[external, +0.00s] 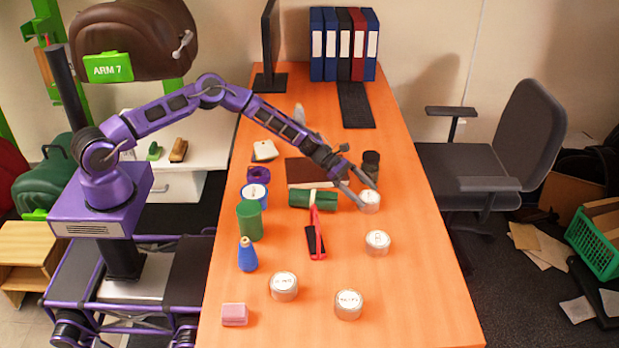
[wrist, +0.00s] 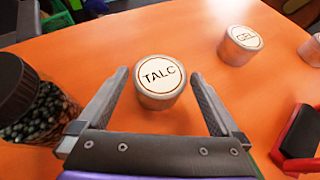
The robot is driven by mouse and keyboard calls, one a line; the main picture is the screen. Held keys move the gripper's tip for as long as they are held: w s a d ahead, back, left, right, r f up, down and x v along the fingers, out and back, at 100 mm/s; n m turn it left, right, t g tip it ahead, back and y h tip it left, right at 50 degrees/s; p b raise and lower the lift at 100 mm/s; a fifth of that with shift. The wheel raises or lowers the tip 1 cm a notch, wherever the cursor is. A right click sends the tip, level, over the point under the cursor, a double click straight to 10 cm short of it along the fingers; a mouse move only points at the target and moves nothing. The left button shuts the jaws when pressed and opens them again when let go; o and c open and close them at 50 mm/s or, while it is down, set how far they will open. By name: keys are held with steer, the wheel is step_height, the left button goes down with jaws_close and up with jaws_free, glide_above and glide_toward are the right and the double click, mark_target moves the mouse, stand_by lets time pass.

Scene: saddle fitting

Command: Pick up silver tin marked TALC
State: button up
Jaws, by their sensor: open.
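The silver tin marked TALC (wrist: 160,80) stands upright on the orange table, its white lid label readable in the wrist view. In the external view the tin (external: 370,201) is near the table's right side, at the end of my arm. My gripper (wrist: 160,85) is open, with one finger on each side of the tin and visible gaps between fingers and tin. In the external view my gripper (external: 363,192) reaches down to the tin from the upper left.
A jar of dark beads (wrist: 38,108) stands close to the left finger. A tin marked GEL (wrist: 240,45) is to the right. A red-and-black tool (external: 315,240), a green roll (external: 313,198) and several other tins are nearby. Front right table is clear.

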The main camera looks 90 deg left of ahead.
steer(key=c, duration=1.3)
steer(key=shift+r, duration=0.1)
